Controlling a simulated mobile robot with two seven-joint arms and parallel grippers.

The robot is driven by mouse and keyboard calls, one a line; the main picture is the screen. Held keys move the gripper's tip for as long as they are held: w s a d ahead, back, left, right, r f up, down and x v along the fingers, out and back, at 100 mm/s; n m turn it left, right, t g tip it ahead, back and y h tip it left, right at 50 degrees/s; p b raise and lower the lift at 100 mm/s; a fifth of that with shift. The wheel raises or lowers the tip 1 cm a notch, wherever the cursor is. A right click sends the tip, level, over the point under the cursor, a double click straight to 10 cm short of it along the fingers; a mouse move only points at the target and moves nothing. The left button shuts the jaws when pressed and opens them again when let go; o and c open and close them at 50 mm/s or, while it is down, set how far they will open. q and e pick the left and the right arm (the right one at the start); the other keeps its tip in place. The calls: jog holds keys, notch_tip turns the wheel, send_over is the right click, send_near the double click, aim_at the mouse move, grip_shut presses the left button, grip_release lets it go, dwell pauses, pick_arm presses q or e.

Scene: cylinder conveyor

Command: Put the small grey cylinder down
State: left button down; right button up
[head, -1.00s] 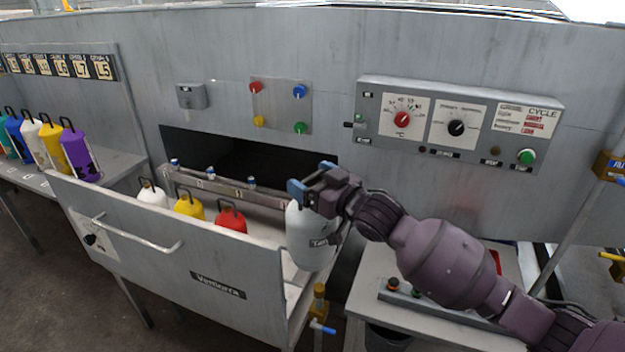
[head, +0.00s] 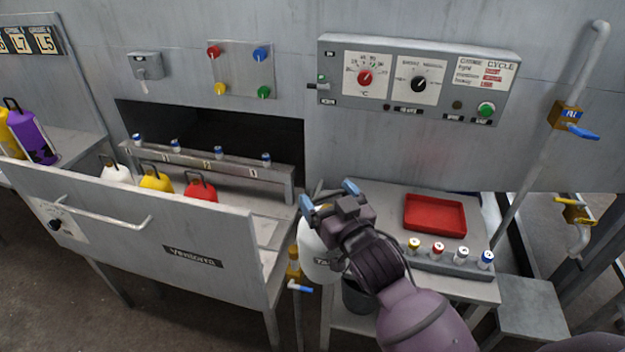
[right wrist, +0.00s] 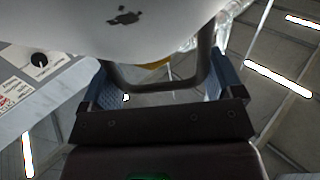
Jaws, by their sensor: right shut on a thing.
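The small grey cylinder (head: 314,252), pale and with a dark handle, hangs from my right gripper (head: 329,195), which is shut on it. It is beside the right end of the open drawer, near the left edge of the side table; the gripper and arm hide part of it. In the right wrist view the cylinder (right wrist: 150,22) fills the top and its handle (right wrist: 125,78) runs between the blue fingers of the gripper (right wrist: 165,85). My left gripper is not in view.
The drawer (head: 110,215) holds white (head: 115,173), yellow (head: 156,181) and red (head: 201,190) cylinders. The side table (head: 385,200) carries a red tray (head: 435,215) and a strip of capped pegs (head: 450,262). A dark bin (head: 357,297) stands below. A pipe with valves (head: 570,115) is at right.

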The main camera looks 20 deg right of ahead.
jog(key=shift+s+d+f+m+h, duration=0.25)
jog(key=shift+s+h, duration=0.1)
jog(key=shift+s, duration=0.15)
jog(key=shift+s+d+f+m+h, duration=0.2)
jog(key=shift+s+d+h, duration=0.1)
jog(key=shift+s, duration=0.2)
jog(key=shift+s+d+f+m+h, duration=0.25)
jog(key=shift+s+h, duration=0.1)
jog(key=shift+s, duration=0.15)
jog(key=shift+r, duration=0.1)
jog(key=shift+w, duration=0.1)
